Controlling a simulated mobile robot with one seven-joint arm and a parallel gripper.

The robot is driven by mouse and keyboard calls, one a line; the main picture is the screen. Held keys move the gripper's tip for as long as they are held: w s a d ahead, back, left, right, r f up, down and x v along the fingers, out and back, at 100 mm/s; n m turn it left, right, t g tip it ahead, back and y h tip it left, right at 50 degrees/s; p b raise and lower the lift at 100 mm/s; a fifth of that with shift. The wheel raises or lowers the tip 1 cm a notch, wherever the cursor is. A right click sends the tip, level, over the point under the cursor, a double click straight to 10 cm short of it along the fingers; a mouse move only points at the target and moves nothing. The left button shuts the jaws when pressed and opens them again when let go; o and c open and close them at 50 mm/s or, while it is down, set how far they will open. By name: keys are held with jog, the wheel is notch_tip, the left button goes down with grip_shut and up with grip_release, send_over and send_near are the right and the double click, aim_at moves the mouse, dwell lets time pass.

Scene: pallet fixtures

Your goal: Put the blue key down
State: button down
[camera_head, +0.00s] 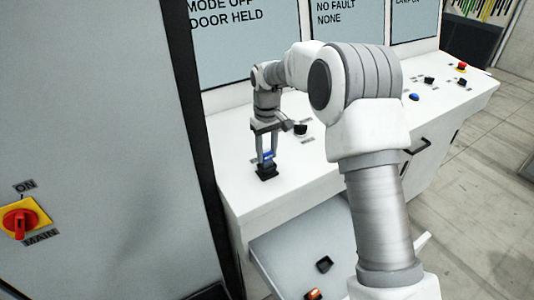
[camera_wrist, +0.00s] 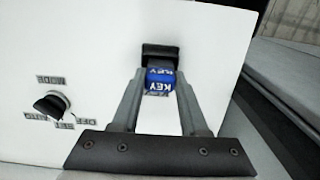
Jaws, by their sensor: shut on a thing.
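The blue key (camera_head: 266,156) has white lettering that reads KEY in the wrist view (camera_wrist: 160,82). My gripper (camera_head: 266,158) is shut on it, with one finger on each side. A black block (camera_head: 267,171) on the white console top is right at the key's far end; in the wrist view the block (camera_wrist: 160,53) shows just beyond the key. I cannot tell whether the key is inside the block or only touching it.
The white console (camera_head: 235,180) carries a black MODE knob (camera_wrist: 50,105), a blue button (camera_head: 414,97) and a red button (camera_head: 461,66). A grey cabinet with a red main switch (camera_head: 19,222) stands left.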

jog(key=shift+f, duration=0.7)
jog(key=shift+f, duration=0.25)
jog(key=shift+c, duration=2.1)
grip_release()
jog(key=shift+r, duration=0.1)
jog(key=shift+r, duration=0.1)
